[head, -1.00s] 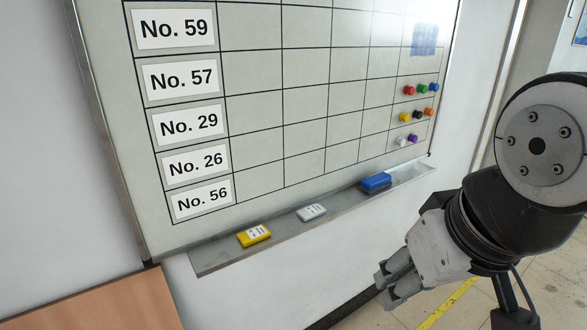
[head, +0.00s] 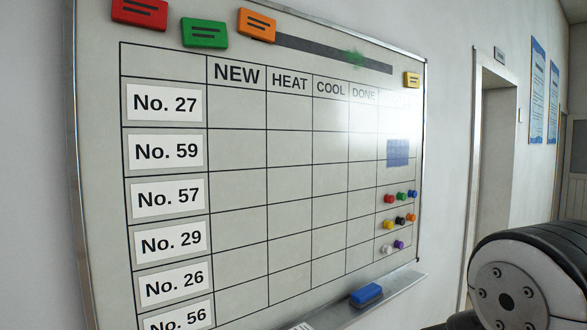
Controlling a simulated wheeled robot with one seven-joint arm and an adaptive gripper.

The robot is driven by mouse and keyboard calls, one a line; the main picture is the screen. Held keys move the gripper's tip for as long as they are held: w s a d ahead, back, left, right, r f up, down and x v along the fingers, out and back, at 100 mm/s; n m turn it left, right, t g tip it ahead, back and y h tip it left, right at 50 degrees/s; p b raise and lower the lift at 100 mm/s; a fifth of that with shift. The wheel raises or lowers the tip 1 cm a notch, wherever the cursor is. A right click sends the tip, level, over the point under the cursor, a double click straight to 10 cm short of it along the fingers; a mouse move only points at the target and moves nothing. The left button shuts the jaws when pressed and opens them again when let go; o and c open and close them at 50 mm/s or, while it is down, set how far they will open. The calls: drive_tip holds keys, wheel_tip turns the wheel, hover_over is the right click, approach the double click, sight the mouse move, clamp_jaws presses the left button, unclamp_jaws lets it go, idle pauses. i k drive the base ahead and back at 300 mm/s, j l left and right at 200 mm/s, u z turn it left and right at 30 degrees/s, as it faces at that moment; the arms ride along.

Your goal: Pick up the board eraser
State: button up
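The blue board eraser (head: 366,294) lies on the tray (head: 408,286) along the whiteboard's lower edge, toward its right end. My gripper is out of the head view now. Only part of my arm shows at the lower right, to the right of the eraser, so I cannot see how the gripper stands to it.
The whiteboard (head: 240,230) carries a grid with number labels and several small coloured magnets (head: 400,220). Red (head: 139,12), green (head: 204,33), orange (head: 257,24) and yellow (head: 412,79) magnets sit near its top. A white item (head: 302,326) is cut off on the tray. A doorway (head: 490,180) stands at the right.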

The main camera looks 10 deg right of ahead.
sight(366, 295)
drive_tip(key=i+l+z, duration=0.2)
drive_tip(key=i, duration=0.45)
drive_tip(key=i+l+z, duration=0.1)
drive_tip(key=i+z, duration=0.15)
drive_tip(key=i, duration=0.35)
